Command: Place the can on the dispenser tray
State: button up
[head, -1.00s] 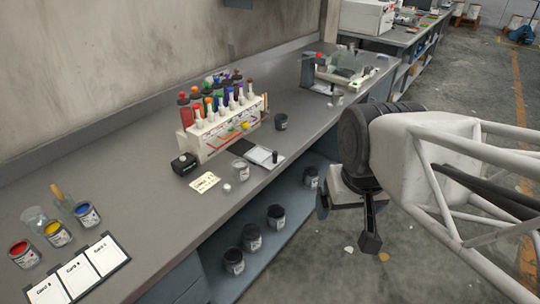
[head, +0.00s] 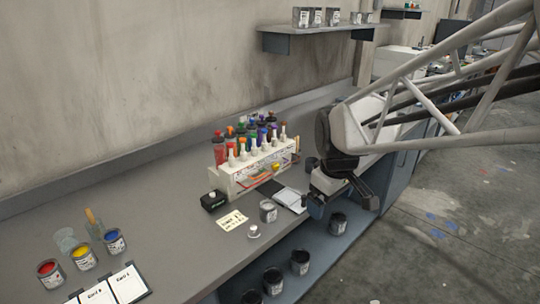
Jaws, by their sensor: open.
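A small grey-white can (head: 268,211) stands upright on the bench, near its front edge. Behind it is the white dispenser rack (head: 240,182) with several coloured bottles. A dark flat plate (head: 268,187) lies in front of the rack and looks like the dispenser tray; I see nothing standing on it. A pale square pad (head: 291,199) lies right of the can. My gripper (head: 344,203) is open and empty, right of the can and pad, around the bench's front edge. It is apart from the can. My arm hides part of the bench behind it.
A dark can (head: 311,164) stands behind the pad. Open paint cans (head: 84,257) and white cards (head: 127,284) are at far left. Dark cans (head: 300,262) stand on the lower shelf.

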jog(key=w+a+f+n+g, duration=0.1)
jog(key=w+a+f+n, duration=0.25)
jog(key=w, duration=0.35)
jog(key=w+a+f+n, duration=0.3)
jog(key=w+a+f, duration=0.1)
jog(key=w, duration=0.3)
jog(key=n, duration=0.5)
send_over(266, 212)
jog(key=w, duration=0.3)
notch_tip(266, 212, down, 9)
jog(key=shift+s+d+f+g, duration=0.1)
jog(key=shift+d+f+g, duration=0.1)
jog(key=shift+g, duration=0.1)
jog(key=shift+f, duration=0.1)
jog(key=shift+f, duration=1.2)
jog(key=shift+f, duration=0.1)
jog(key=shift+a+f, duration=0.15)
jog(key=shift+f, duration=2.35)
jog(key=shift+c, duration=0.3)
